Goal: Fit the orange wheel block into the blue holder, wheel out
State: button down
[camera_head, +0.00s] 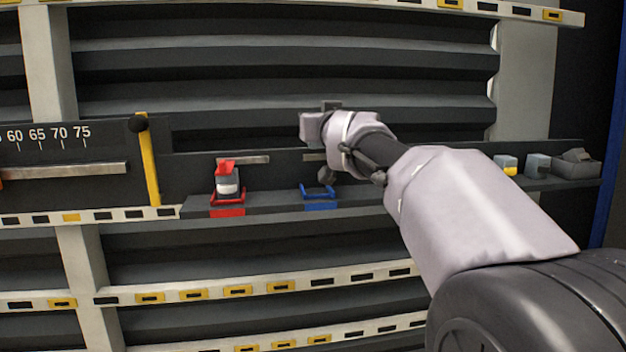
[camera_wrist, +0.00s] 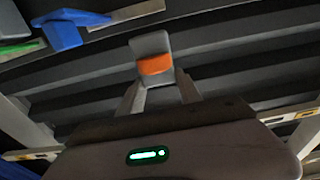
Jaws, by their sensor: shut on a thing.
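The blue holder (camera_head: 319,190) is an open blue frame on the dark ledge, right of a red holder. It looks empty. My gripper (camera_head: 318,127) is above it in the head view, apart from it. In the wrist view my gripper (camera_wrist: 158,84) is shut on the orange wheel block (camera_wrist: 151,45), a grey block with an orange wheel facing the camera. The block stands out beyond the fingertips. The wheel block cannot be made out clearly in the head view.
The red holder (camera_head: 228,198) carries a grey and white block with a red top. Small blocks (camera_head: 507,165) stand at the ledge's right end, beside a grey bin (camera_head: 575,165). A blue piece (camera_wrist: 65,32) shows in the wrist view; I cannot tell what it is. Dark shelves lie behind.

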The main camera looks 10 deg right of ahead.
jog(key=f, duration=1)
jog(key=shift+a+f, duration=0.25)
jog(key=shift+f, duration=0.1)
jog(key=shift+f+b, duration=0.15)
jog(key=shift+b, duration=0.15)
jog(key=c, duration=0.8)
grip_release()
